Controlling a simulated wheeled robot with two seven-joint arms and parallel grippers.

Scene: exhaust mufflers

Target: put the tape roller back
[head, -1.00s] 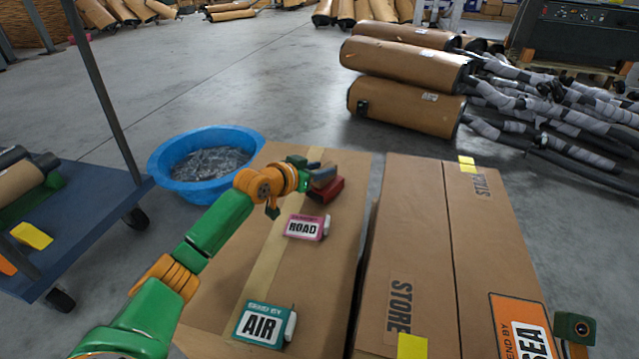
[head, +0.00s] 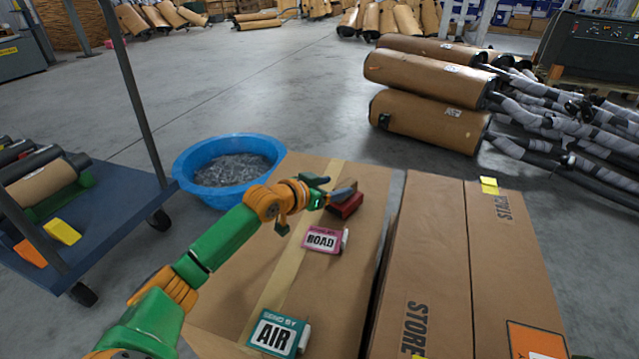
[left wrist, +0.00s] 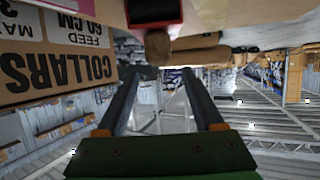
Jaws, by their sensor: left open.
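A red tool with a brown block-like part (head: 345,206) lies at the far end of the left cardboard box (head: 235,295); I take it to be the tape roller but cannot be sure. My left gripper (head: 330,190) is open, close beside this tool on its left, low over the box. In the left wrist view the brown part (left wrist: 158,44) shows just beyond the two open fingertips (left wrist: 163,75), with the red part (left wrist: 153,12) above it in the picture. Nothing is held between the fingers. My right gripper is not in view.
A pink ROAD piece (head: 322,240) and a teal AIR piece (head: 277,333) lie on the same box. A second box (head: 430,260) stands to the right. A blue tub (head: 228,140) and a blue trolley (head: 125,205) stand at the left. Open floor lies behind.

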